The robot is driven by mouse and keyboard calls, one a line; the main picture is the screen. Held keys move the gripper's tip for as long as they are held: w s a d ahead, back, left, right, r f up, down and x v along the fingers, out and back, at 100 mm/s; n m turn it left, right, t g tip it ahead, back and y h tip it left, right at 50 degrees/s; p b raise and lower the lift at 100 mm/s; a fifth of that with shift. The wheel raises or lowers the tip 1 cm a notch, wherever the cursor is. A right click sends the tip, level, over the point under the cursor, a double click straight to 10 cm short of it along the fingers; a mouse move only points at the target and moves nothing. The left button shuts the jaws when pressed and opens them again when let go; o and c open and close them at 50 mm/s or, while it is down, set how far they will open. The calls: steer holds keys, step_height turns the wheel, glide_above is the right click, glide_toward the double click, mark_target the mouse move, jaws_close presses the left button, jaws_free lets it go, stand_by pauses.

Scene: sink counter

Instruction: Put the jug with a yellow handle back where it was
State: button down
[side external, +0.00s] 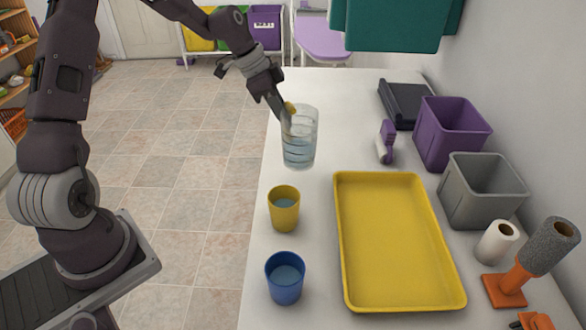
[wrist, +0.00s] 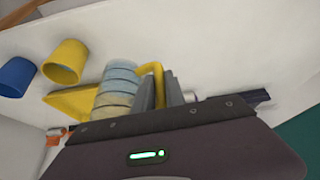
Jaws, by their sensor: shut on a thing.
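The clear jug (side external: 300,150) holds water and shows at the far end of the counter, close to its left edge. It looks upright; I cannot tell whether its base touches the counter. My gripper (side external: 286,118) is at its upper left, shut on the yellow handle, of which only a small part (side external: 290,107) shows in the side view. In the wrist view the jug (wrist: 117,85) is beside my gripper (wrist: 167,92), with the yellow handle (wrist: 153,70) between the fingers.
A yellow cup (side external: 284,213) and a blue cup (side external: 285,283), both with liquid, stand nearer along the left edge. A yellow tray (side external: 395,240) lies to their right. A purple-and-white bottle (side external: 386,142), purple bin (side external: 450,135) and grey bin (side external: 480,190) stand farther right. Bare counter surrounds the jug.

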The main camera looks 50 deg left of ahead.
step_height(320, 180, down, 8)
steer(key=shift+r, duration=0.25)
steer(key=shift+f, duration=0.1)
steer(key=c, duration=1.4)
jaws_free()
steer(key=v, duration=1.2)
steer(key=s+d+r+n+y, duration=0.1)
steer(key=s+d+r+n, duration=0.1)
steer(key=s, duration=0.7)
steer(key=s+d+r+n+t+y, duration=0.1)
steer(key=s+d+r+n, duration=0.2)
steer(key=s+d+r, duration=0.2)
steer(key=s+d+r+n+y, duration=0.1)
steer(key=s+d+r+n, duration=0.2)
steer(key=s, duration=1)
steer(key=shift+s+d+r+t, duration=0.15)
steer(key=shift+d+r+t, duration=0.05)
steer(key=shift+d, duration=0.7)
steer(key=shift+s+d+r+t, duration=0.15)
steer(key=shift+d+r+t, duration=0.05)
steer(key=shift+d, duration=0.7)
